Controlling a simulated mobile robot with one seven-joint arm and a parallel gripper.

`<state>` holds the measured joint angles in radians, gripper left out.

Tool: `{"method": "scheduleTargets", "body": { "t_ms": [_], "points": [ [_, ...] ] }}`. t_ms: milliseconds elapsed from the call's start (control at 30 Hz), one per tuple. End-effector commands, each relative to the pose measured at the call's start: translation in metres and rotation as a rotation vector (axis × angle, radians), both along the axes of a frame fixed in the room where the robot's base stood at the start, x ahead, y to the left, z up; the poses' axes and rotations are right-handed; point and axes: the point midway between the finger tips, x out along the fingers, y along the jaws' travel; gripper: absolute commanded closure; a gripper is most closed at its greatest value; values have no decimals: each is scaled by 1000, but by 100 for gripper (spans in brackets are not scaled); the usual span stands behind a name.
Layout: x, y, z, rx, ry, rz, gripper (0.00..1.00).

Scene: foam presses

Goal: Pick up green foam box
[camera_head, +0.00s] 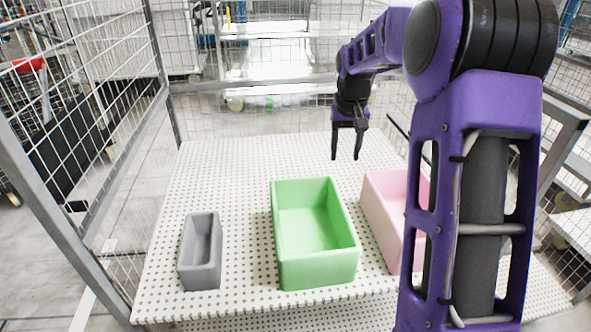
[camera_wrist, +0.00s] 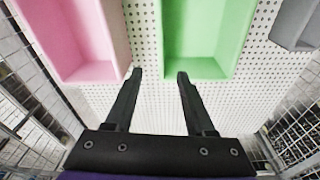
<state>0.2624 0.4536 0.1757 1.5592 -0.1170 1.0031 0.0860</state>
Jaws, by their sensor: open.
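The green foam box (camera_head: 318,270) is an open-topped tray shape in the middle of the white perforated table. It also shows at the top of the wrist view (camera_wrist: 205,68), partly cut off by the frame edge. My gripper (camera_head: 347,157) is open and empty, pointing down above the table behind the green box, toward its far right. In the wrist view my gripper's two dark fingertips (camera_wrist: 158,74) are spread apart, with the right one overlapping the near edge of the green box. I cannot tell the exact height between them.
A pink foam box (camera_head: 380,222) stands just right of the green one, partly hidden by my arm. A smaller grey box (camera_head: 201,268) stands at the left. The perforated table (camera_head: 235,165) is clear at the back. Wire mesh fencing (camera_head: 115,70) borders its left side.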

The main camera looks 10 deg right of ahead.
Motion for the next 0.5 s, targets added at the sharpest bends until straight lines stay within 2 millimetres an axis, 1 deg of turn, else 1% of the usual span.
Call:
{"method": "scheduleTargets", "body": {
  "t_ms": [33, 100, 200, 267, 367, 500],
  "points": [
    [-10, -10, -11, 7, 45, 31, 45],
    [-19, -14, -18, 15, 86, 78, 45],
    [-28, -18, -25, 23, 121, 120, 45],
    [-30, -18, -31, 26, 133, 135, 45],
    [-32, -18, -44, 29, 139, 141, 45],
    [-32, -18, -74, 29, 140, 142, 45]
  ]
}}
